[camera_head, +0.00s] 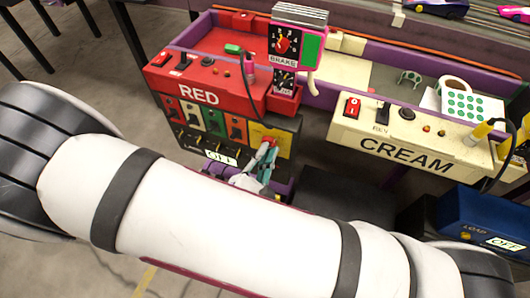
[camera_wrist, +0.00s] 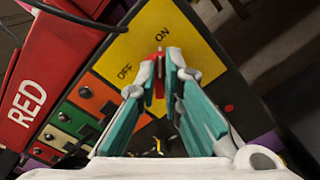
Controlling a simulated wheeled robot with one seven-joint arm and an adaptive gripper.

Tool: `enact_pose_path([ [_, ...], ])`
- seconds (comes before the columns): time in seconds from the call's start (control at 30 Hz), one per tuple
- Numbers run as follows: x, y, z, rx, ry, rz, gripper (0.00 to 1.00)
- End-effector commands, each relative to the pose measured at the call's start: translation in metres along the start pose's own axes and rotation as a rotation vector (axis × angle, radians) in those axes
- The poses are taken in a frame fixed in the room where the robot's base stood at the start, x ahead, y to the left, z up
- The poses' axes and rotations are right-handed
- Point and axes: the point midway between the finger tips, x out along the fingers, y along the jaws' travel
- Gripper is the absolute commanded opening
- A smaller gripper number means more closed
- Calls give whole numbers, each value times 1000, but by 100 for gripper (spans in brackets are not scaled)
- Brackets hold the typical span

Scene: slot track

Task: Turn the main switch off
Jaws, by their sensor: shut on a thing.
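The main switch is a red lever (camera_wrist: 160,62) on a yellow panel (camera_wrist: 190,30) marked OFF and ON in the wrist view. The lever stands between the two fingertips of my gripper (camera_wrist: 158,78), which is shut on it. OFF is printed to the lever's left and ON above it in the wrist view. The fingers partly hide the lever, so its exact setting is hard to tell. In the head view my gripper (camera_head: 265,158) reaches the yellow panel (camera_head: 284,143) at the right end of the red console's front.
The red console (camera_head: 185,93) has coloured switch panels (camera_head: 215,122) to the left of the yellow one. My arm crosses the foreground.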

Motion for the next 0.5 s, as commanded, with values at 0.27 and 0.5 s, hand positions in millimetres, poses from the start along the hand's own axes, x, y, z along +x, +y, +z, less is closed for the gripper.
enact_pose_path([
  [0.27, 0, 1, 0, -94, 1, -1, 0],
  [0.5, -1, 3, 1, -284, 2, -1, 0],
])
